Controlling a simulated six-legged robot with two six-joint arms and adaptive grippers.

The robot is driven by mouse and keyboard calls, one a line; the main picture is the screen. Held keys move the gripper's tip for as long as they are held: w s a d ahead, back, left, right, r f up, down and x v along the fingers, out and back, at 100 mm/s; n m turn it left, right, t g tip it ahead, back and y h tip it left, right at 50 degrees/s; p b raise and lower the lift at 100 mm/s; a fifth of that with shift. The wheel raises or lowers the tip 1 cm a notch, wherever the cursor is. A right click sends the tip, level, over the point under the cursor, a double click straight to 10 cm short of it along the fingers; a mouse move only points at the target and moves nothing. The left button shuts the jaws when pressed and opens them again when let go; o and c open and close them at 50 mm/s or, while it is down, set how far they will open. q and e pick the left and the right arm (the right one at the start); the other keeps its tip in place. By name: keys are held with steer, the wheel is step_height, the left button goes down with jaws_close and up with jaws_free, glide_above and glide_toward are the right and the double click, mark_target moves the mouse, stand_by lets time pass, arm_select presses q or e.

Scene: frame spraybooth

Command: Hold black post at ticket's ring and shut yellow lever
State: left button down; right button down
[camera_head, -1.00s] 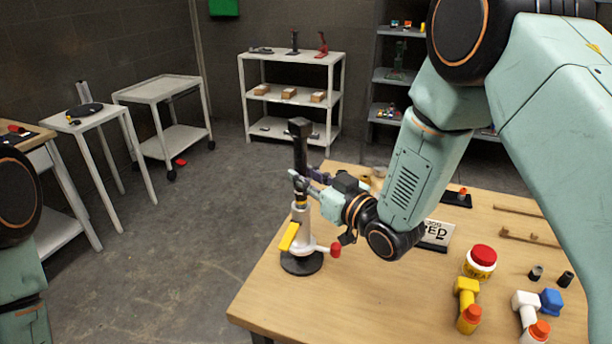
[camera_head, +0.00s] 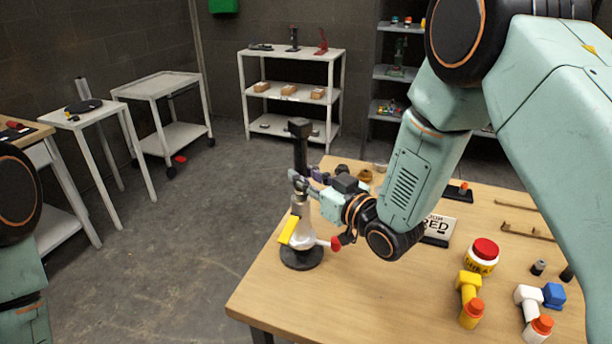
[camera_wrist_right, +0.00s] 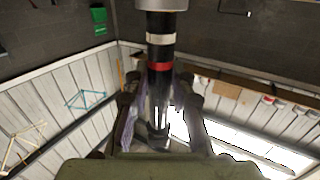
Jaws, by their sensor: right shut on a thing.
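The black post (camera_head: 300,155) stands upright in a white stand (camera_head: 302,228) with a round black base at the table's left edge. My right gripper (camera_head: 300,182) is shut on the post above the stand's collar. In the right wrist view the post (camera_wrist_right: 161,50) shows a white ring (camera_wrist_right: 161,39) and a red ring (camera_wrist_right: 160,66); my fingers (camera_wrist_right: 158,105) close around it beside the red ring. The yellow lever (camera_head: 288,231) slants down along the stand's left side. A sign reading "RED" (camera_head: 440,224), perhaps the ticket, is partly hidden by my arm. My left gripper is out of view.
A red-tipped side handle (camera_head: 335,243) sticks out right from the stand. A yellow jar with red lid (camera_head: 482,257), yellow fitting (camera_head: 469,298) and white fitting (camera_head: 530,308) stand at the right. Bare tabletop lies in front of the stand.

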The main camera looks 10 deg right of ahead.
mark_target(304, 198)
steer(key=shift+f+b, duration=2.05)
steer(key=shift+f, duration=0.65)
steer(key=c, duration=1.1)
jaws_free()
steer(key=shift+f, duration=0.1)
steer(key=shift+o, duration=0.2)
steer(key=shift+s, duration=0.15)
steer(key=v, duration=1.1)
steer(key=shift+s+d, duration=0.2)
steer(key=shift+s, duration=0.1)
steer(key=shift+s, duration=0.15)
